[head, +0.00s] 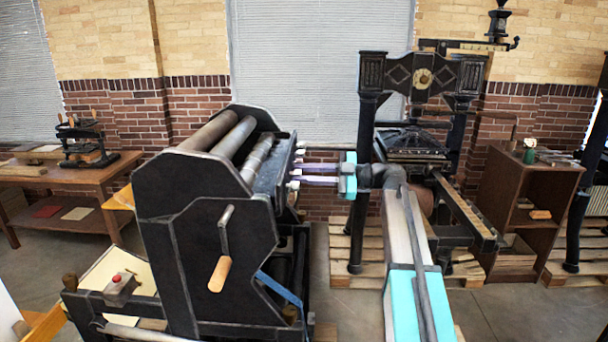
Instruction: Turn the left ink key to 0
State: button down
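The black hand press (205,190) stands left of centre, with rollers on top and a wooden-handled crank on its near side. A row of small pale ink keys (300,152) sticks out along its right edge. My gripper (299,178) reaches in from the right, its slim fingers pointing left at the nearer keys. The fingertips overlap these keys in the picture, so I cannot tell whether they touch or grip one. Key markings and angles are not readable, and I cannot tell which key is the left one.
A taller black press (422,75) stands on pallets behind my arm. A wooden shelf (525,215) is at right, and a wooden table (75,175) with a small press is at left. Grey floor shows between.

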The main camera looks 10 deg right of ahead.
jog(key=shift+f+n+b, duration=0.1)
jog(key=shift+n+b, duration=0.2)
jog(key=shift+b, duration=0.3)
jog(key=n+b, duration=1.5)
jog(key=b, duration=0.5)
jog(key=shift+n+y, duration=0.3)
jog(key=c, duration=1.6)
grip_release()
jog(key=b+v, duration=0.2)
jog(key=v, duration=1.2)
jog(key=shift+w, duration=0.15)
